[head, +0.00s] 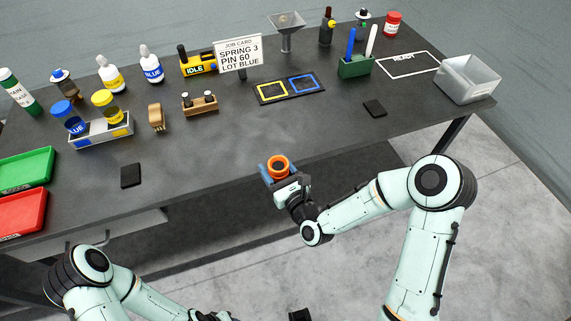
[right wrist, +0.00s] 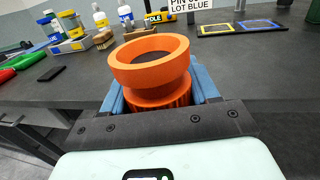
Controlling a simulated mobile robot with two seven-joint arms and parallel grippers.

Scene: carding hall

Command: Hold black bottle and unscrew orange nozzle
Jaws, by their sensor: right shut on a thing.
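My right gripper (head: 279,172) is shut on an orange flared ring-shaped piece (right wrist: 150,62), held in front of the table's front edge. In the right wrist view the blue fingers clasp its ribbed lower part, and its wide open mouth faces up. In the head view the orange piece (head: 278,164) sits between the fingers.
The dark table (head: 240,140) has a clear front middle. A blue-lidded jar (head: 69,118) and a yellow-lidded jar (head: 107,107) stand in a holder at left, near green (head: 25,167) and red (head: 20,212) trays.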

